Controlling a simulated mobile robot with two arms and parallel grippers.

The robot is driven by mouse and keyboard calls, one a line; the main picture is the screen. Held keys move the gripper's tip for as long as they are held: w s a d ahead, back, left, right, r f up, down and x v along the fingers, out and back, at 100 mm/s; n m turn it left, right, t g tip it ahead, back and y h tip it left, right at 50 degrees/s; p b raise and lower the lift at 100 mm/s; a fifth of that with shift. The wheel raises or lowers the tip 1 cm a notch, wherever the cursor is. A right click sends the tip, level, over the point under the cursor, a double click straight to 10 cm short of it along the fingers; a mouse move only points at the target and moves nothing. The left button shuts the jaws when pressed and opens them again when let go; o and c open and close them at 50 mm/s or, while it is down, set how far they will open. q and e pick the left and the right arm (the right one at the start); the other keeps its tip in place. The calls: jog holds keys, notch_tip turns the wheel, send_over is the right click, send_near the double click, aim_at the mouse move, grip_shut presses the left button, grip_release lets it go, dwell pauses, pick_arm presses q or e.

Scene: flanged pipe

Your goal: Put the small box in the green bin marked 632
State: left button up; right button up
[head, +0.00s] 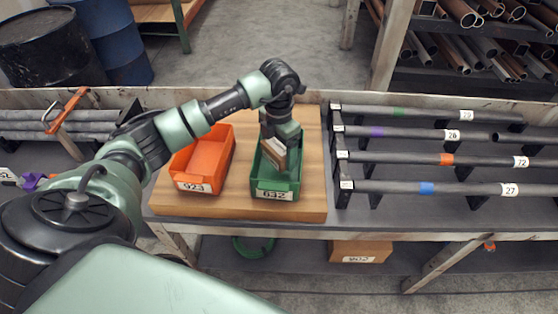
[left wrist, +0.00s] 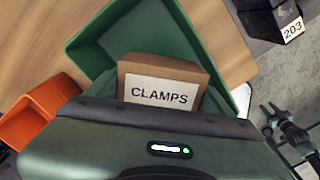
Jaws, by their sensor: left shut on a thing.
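The small box (left wrist: 160,80) is brown with a white label reading CLAMPS in the left wrist view. My left gripper (head: 280,140) is shut on it. The box also shows in the head view (head: 274,158), tilted, within the outline of the green bin. The green bin (head: 276,194) has a label reading 632 and stands on the wooden board. Its green wall also shows around the box in the left wrist view (left wrist: 185,18). I cannot tell whether the box touches the bin floor. My right gripper is not in view.
An orange bin (head: 204,158) marked 923 stands left of the green bin on the wooden board (head: 240,208). Pipes with coloured bands lie on a rack (head: 430,160) at the right. Grey pipes (head: 60,126) and an orange clamp (head: 68,108) are at the left.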

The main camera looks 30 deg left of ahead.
pick_arm(q)
jog(key=shift+f, duration=0.6)
notch_tip(320, 180, down, 3)
jog(key=shift+f+p, duration=0.15)
jog(key=shift+p, duration=0.2)
jog(key=shift+f, duration=0.35)
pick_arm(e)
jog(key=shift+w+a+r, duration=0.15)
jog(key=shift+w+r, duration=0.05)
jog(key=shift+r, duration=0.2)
pick_arm(q)
jog(key=shift+f, duration=0.2)
jog(key=o, duration=1.6)
jog(key=shift+o, duration=0.2)
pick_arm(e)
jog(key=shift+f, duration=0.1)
pick_arm(q)
jog(key=shift+r, duration=0.15)
